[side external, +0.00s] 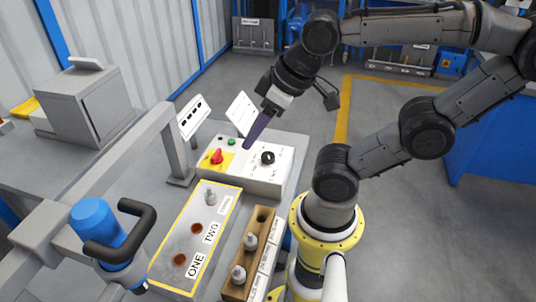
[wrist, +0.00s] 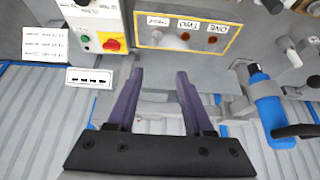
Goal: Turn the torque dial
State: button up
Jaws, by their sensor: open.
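The dial, a black round knob (side external: 267,157), sits on the right of the white control box (side external: 262,180) in the side view. A dark knob (wrist: 82,2) is cut off by the wrist view's top edge. My gripper (side external: 247,145) has purple fingers pointing down over the back of the box, left of the knob and apart from it. In the wrist view my gripper (wrist: 158,73) is open, with nothing between the fingers. I cannot read the dial's setting.
A red switch (side external: 217,156) on yellow and a green button (side external: 232,142) share the box. A yellow-edged plate (side external: 177,243) and a wooden rack (side external: 236,290) lie in front. A grey post (side external: 178,150) stands at left, near a blue tool (side external: 95,222).

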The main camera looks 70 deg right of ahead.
jog(key=shift+o, duration=1.9)
jog(key=shift+n, duration=0.5)
jog(key=n+g, duration=0.6)
jog(key=n, duration=0.8)
send_over(268, 155)
notch_tip(268, 155, down, 9)
notch_tip(268, 155, down, 14)
jog(key=shift+d+r, duration=0.1)
jog(key=shift+r, duration=0.05)
